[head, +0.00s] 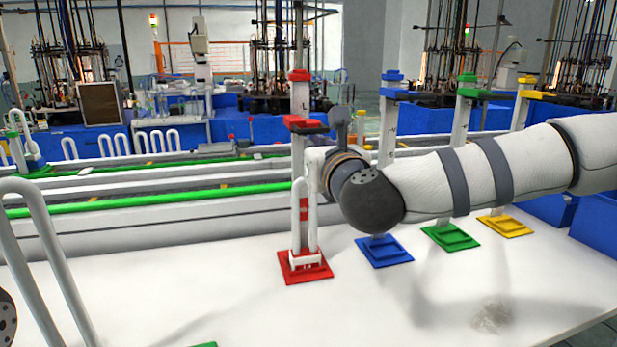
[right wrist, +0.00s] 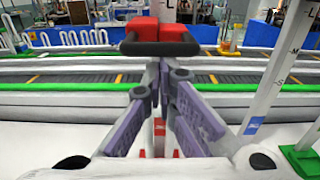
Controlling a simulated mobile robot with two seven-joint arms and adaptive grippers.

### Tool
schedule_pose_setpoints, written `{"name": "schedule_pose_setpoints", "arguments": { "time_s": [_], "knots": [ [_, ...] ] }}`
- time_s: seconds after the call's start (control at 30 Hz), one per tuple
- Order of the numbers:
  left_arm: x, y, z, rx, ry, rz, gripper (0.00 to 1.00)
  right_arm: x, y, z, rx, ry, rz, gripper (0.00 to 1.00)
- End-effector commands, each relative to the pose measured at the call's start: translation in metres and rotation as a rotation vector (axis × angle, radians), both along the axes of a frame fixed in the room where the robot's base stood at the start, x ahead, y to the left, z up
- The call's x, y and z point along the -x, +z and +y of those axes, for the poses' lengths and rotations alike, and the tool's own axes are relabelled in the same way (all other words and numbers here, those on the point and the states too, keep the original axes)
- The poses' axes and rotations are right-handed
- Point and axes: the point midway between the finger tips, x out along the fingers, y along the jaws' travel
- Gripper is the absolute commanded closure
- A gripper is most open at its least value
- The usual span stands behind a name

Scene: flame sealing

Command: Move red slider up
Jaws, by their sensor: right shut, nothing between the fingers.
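The red slider (head: 303,123) is a red block with a dark bar on the pale upright post of the red stand, below its red cap (head: 299,75). The stand's red base (head: 305,268) is on the white table. In the right wrist view, the red slider (right wrist: 160,32) and its dark bar are just above my right gripper (right wrist: 161,70). The purple-padded fingers converge with nothing between them, just under the bar. I cannot tell whether they touch it. In the head view, my right arm comes in from the right and its fingers are largely hidden. My left gripper is not in view.
Blue (head: 385,250), green (head: 450,236) and yellow (head: 505,225) stands are in a row to the right, partly behind my right arm. White bent tubes (head: 50,255) stand at the left. A conveyor with green rails (head: 150,198) runs behind the table.

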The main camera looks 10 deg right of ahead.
Motion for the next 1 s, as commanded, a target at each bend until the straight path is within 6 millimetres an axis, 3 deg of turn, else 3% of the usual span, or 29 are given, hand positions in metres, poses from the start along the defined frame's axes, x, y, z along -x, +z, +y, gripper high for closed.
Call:
{"name": "schedule_pose_setpoints", "arguments": {
  "time_s": [0.03,1.0],
  "knots": [
    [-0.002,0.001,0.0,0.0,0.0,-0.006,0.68,0.001,0.008,0.0,0.0,0.0,-0.011,1.0],
    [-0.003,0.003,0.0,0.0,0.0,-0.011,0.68,0.001,0.045,0.0,-0.001,0.0,-0.008,1.0]
  ]
}}
